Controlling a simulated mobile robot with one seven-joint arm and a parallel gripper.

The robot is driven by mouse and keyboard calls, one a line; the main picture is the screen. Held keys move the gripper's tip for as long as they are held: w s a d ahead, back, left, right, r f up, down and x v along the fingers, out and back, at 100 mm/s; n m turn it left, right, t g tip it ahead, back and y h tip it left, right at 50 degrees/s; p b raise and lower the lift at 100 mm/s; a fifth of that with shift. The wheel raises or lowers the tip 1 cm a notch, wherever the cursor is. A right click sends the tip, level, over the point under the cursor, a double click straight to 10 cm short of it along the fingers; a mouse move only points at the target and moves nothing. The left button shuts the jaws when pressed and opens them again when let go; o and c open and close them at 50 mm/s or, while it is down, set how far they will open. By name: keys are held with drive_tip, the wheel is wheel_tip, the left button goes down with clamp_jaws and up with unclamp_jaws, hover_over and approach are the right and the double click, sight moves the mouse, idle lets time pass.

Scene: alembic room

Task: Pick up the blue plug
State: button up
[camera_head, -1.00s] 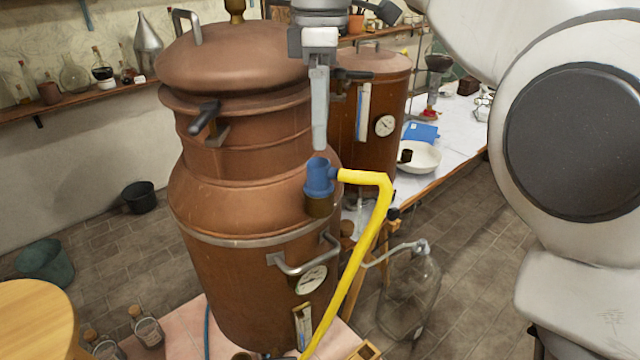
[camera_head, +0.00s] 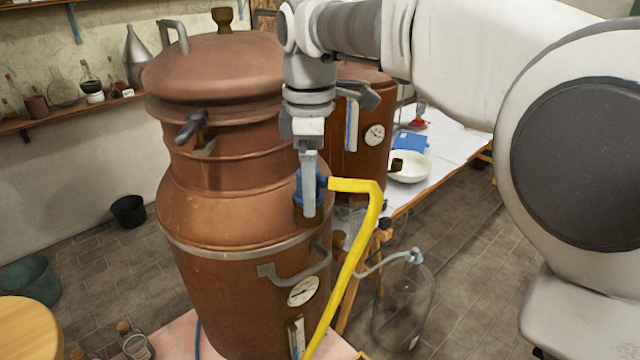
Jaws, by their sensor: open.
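The blue plug (camera_head: 321,183) sits on a short brown spout on the right shoulder of the large copper still (camera_head: 212,212). A yellow pipe (camera_head: 352,185) leaves its right side and bends down toward the floor. My gripper (camera_head: 309,208) points straight down, with its fingers in front of the plug and hiding much of it. The fingers overlap in this view, so the gap between them is hidden. The gripper is open, and I cannot tell whether it touches the plug. The plug is upright on the spout.
A second copper vessel (camera_head: 362,140) stands behind, beside a white table (camera_head: 450,150) with a white bowl (camera_head: 410,166). A glass jug (camera_head: 402,305) stands on the floor at right. The still's handle (camera_head: 293,272) juts out below the plug.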

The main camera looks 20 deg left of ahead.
clamp_jaws()
idle(0.4)
drive_tip(key=shift+r, duration=0.1)
drive_tip(key=shift+r, duration=0.4)
wheel_tip(320, 180, up, 3)
drive_tip(key=shift+r, duration=0.2)
drive_tip(key=d+r, duration=0.3)
drive_tip(key=d, duration=0.3)
drive_tip(key=w+d+r+b, duration=0.1)
drive_tip(key=d+r, duration=0.2)
drive_tip(key=d, duration=0.2)
drive_tip(key=shift+d+r+b, duration=0.3)
drive_tip(key=shift+d+r, duration=0.05)
